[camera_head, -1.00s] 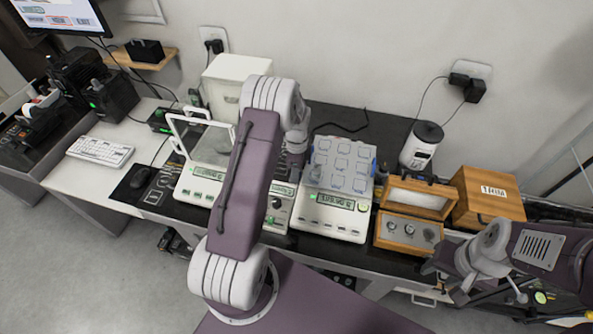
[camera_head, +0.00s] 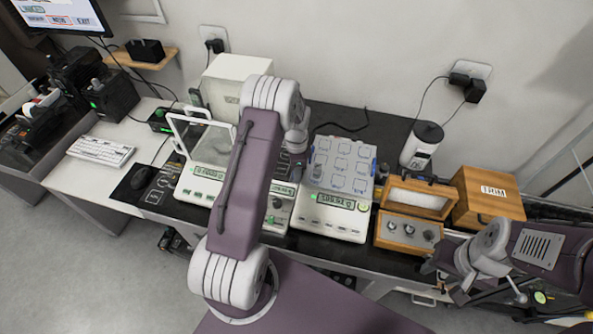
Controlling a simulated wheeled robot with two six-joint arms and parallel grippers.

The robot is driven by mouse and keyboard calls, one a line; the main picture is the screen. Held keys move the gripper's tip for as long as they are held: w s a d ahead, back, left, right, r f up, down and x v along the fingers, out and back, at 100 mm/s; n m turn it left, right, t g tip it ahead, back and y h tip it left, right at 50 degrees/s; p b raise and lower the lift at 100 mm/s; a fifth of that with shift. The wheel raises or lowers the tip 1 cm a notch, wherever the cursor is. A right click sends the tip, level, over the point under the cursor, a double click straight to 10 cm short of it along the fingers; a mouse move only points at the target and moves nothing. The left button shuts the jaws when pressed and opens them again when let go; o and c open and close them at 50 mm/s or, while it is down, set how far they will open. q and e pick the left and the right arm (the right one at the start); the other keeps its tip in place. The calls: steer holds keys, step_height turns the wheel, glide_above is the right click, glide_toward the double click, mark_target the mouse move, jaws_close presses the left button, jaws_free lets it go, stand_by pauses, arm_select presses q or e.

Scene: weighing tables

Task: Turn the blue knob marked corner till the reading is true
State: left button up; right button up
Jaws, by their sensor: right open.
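A white balance (camera_head: 331,215) stands right of centre on the black worktop, with a pale gridded pan (camera_head: 342,160) and a lit green display (camera_head: 337,200) whose digits I cannot read surely. Small blue parts show at the pan's corners, one at the right corner (camera_head: 373,166); I cannot read any "corner" marking. My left gripper (camera_head: 297,163) points down near the pan's left side, partly hidden by my own arm. Its jaws are too small to judge. My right gripper (camera_head: 488,291) is open and empty at the lower right, in front of the worktop, away from the balance.
A balance with a glass shield (camera_head: 203,180) stands left. Another unit (camera_head: 279,208) is partly behind my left arm. A wooden case with dials (camera_head: 408,232), a wooden box (camera_head: 488,198) and a white canister (camera_head: 421,146) stand right. A keyboard (camera_head: 101,151) lies far left.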

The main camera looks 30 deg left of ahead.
arm_select(q)
step_height(320, 180, up, 9)
steer(key=shift+b, duration=0.45)
steer(key=f+m+b, duration=0.2)
steer(key=f+b, duration=0.2)
steer(key=b, duration=0.4)
steer(key=f+m+b, duration=0.3)
steer(key=f+b, duration=0.1)
steer(key=b, duration=0.3)
steer(key=shift+d+f+b, duration=0.2)
steer(key=shift+f+b, duration=0.15)
